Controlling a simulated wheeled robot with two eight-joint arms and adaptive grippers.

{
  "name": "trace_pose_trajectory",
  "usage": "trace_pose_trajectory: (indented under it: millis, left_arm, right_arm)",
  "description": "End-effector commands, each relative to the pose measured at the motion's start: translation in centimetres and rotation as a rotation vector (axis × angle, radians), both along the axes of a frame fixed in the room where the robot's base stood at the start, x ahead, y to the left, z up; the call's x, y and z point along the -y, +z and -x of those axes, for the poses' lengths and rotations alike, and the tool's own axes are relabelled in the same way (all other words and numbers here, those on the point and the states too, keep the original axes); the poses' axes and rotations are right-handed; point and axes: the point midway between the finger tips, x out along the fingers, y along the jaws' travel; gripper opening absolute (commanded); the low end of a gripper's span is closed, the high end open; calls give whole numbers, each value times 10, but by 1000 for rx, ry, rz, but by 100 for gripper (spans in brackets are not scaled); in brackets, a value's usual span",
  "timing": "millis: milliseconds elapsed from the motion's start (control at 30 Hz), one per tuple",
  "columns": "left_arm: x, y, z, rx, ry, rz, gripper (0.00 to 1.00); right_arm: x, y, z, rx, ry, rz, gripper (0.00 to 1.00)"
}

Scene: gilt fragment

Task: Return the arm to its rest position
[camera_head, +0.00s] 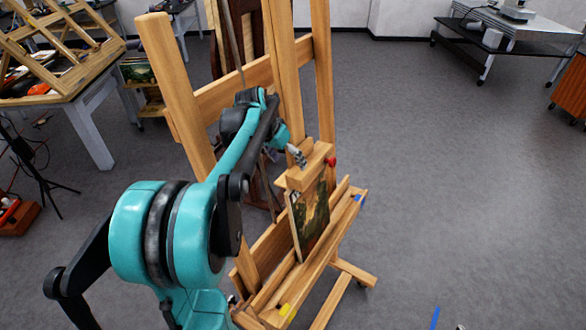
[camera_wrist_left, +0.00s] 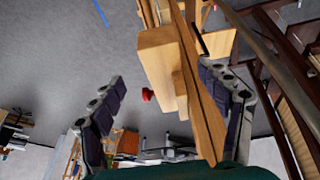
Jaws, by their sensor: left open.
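My left arm reaches in from the left in the head view to a wooden easel (camera_head: 168,75). My left gripper (camera_head: 297,156) is at the easel's upper clamp block (camera_head: 312,168), mostly hidden by my own arm. In the left wrist view my left gripper (camera_wrist_left: 160,80) is open, one finger on each side of the picture. The wooden block (camera_wrist_left: 158,55) and a wooden bar show between the fingers, with no clear contact. A small dark painting (camera_head: 310,215) stands on the easel's ledge under the block. My right gripper is not in view.
A red knob (camera_head: 331,161) sits on the easel, right of the block. A wooden table (camera_head: 75,85) with items stands at the upper left, a black tripod (camera_head: 35,165) below it. A metal-topped cart (camera_head: 515,40) stands at the far right. The grey floor between is mostly clear.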

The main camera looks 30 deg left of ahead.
Motion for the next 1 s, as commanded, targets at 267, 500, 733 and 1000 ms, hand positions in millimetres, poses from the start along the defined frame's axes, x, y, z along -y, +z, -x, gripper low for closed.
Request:
trace_pose_trajectory:
  millis: [267, 500, 733, 1000]
  left_arm:
    - [-2, 12, 5, 0, 0, 0, 76]
    - [-1, 12, 5, 0, 0, 0, 76]
    - [1, 10, 6, 1, 0, -1, 76]
    - [82, -57, 44, 23, 2, -55, 76]
  right_arm:
    - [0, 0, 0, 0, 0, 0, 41]
    - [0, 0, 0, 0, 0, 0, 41]
    - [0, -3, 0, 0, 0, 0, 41]
    - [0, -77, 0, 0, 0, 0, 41]
